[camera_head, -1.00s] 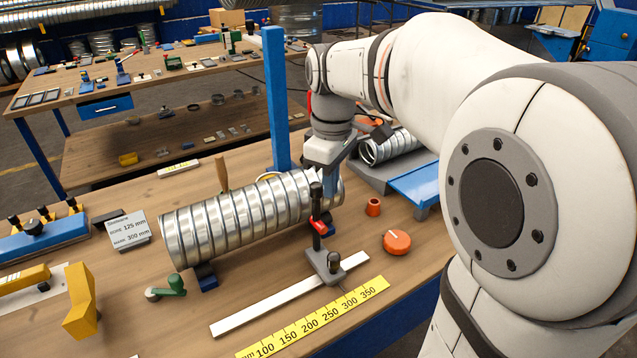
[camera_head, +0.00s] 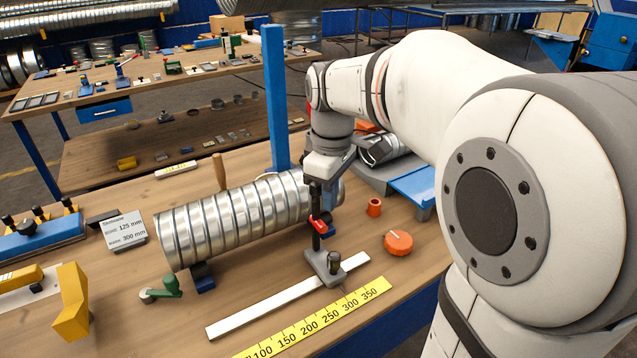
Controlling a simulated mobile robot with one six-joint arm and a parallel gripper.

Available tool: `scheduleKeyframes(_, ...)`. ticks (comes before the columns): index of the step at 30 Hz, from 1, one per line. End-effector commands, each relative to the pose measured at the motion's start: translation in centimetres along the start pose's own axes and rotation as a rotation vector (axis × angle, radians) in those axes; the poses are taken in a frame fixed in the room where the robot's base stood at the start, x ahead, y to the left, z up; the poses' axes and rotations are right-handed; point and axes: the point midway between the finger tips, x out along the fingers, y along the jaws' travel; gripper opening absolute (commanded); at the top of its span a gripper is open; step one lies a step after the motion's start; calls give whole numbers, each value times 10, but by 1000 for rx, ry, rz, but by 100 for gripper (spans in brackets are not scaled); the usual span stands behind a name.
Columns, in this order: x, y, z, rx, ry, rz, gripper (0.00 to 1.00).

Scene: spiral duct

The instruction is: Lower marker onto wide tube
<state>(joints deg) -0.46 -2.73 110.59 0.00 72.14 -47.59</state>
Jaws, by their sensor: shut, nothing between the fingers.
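The wide tube (camera_head: 225,222) is a ribbed silver spiral duct lying across the bench on dark blue supports. The marker (camera_head: 320,224) is a red piece on a dark upright post at the tube's right end, on the near side. I cannot tell whether the red piece touches the tube. My gripper (camera_head: 326,182) is shut and empty, pointing down at the top of the post. The fingertips are partly hidden, so contact with the post is unclear.
A white rail (camera_head: 270,305) and a yellow scale (camera_head: 320,320) run along the front. An orange knob (camera_head: 398,243) and a small orange cup (camera_head: 374,207) sit to the right. A blue upright (camera_head: 275,100) stands behind the tube. A grey sign (camera_head: 123,229) lies left.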

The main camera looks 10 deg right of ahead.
Motion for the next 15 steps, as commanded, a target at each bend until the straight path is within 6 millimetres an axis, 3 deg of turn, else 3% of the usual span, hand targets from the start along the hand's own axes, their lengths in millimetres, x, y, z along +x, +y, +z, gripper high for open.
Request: scheduleKeyframes(15,2,3,-5,0,0,0,0)
